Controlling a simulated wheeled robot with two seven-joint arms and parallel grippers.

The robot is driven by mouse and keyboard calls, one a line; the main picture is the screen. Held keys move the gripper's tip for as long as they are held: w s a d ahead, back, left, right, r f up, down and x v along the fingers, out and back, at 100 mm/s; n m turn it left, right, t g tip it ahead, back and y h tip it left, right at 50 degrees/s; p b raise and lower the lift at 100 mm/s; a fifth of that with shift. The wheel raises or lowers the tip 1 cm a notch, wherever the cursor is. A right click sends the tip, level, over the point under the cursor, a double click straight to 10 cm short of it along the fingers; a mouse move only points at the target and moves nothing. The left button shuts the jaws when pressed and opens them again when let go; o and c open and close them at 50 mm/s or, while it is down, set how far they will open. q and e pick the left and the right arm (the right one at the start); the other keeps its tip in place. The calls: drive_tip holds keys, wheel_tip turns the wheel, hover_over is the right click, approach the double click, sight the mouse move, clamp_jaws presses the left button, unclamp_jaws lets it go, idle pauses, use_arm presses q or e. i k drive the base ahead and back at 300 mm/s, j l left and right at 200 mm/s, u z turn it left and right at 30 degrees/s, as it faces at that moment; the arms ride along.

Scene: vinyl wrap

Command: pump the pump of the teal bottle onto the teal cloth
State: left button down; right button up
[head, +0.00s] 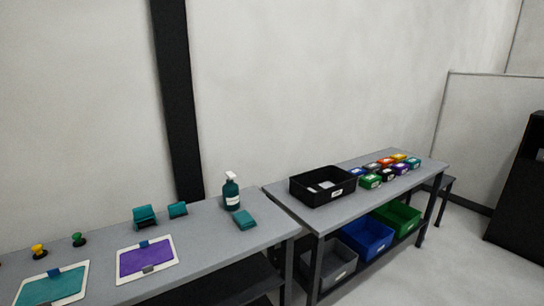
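The teal bottle (231,194) with a white pump head (231,176) stands upright near the back right of the left table (208,226). It has a white label on its front. The folded teal cloth (245,220) lies flat on the table just in front of the bottle, slightly to its right. A small gap seems to separate them. Neither of my grippers shows in the head view.
On the left table are a purple panel (147,260), a teal panel (50,287), teal blocks (144,216) and small yellow and green knobs. The right table (352,206) holds a black bin (300,188) and several coloured boxes; grey, blue and green bins sit below.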

sight(230, 175)
drive_tip(key=i+l+u, duration=0.4)
drive_tip(key=i+l, duration=0.2)
drive_tip(key=i+l+u, duration=0.2)
drive_tip(key=l, duration=0.25)
drive_tip(key=i+l+u, duration=0.2)
drive_tip(key=l, duration=0.25)
drive_tip(key=i+l+u, duration=0.15)
drive_tip(key=i+l, duration=0.15)
drive_tip(key=l, duration=0.15)
